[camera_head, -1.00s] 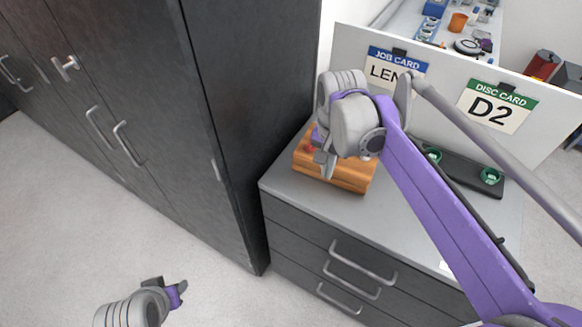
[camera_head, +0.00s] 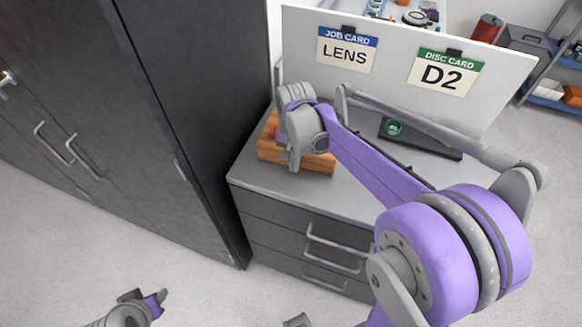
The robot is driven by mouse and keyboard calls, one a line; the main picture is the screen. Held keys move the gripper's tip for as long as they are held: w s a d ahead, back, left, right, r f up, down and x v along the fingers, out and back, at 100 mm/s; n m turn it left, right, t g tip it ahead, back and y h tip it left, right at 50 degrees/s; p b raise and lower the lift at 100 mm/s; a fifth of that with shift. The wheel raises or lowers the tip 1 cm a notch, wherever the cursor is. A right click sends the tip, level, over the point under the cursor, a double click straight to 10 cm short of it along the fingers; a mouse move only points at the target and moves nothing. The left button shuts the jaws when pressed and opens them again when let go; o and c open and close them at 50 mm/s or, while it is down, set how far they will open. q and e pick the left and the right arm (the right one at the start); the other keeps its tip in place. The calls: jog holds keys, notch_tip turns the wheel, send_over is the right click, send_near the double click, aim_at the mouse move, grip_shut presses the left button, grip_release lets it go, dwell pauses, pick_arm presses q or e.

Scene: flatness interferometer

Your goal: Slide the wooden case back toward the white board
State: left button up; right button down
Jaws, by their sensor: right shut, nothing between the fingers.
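The wooden case (camera_head: 318,162) lies on the grey top of the drawer cabinet, near its left end. My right gripper (camera_head: 293,165) is shut, with its fingers pointing down at the front of the case. The wrist hides the middle of the case, and I cannot tell whether the fingertips touch it. The white board (camera_head: 400,84) stands upright behind the case along the back of the cabinet. My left gripper (camera_head: 147,297) is low at the bottom left over the floor, away from the case; its fingers appear spread apart.
A tall dark cabinet (camera_head: 195,110) stands close on the left. A black tray (camera_head: 425,142) with a green ring (camera_head: 394,128) lies on the cabinet top to the right. The board carries a LENS card (camera_head: 346,52) and a D2 card (camera_head: 444,74). Bare counter lies in front of the tray.

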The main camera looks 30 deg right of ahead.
jog(key=shift+w+d, duration=0.1)
jog(key=shift+d, duration=0.1)
jog(key=w+d, duration=0.4)
jog(key=d, duration=0.1)
jog(key=w+d, duration=0.5)
jog(key=shift+w+d, duration=0.1)
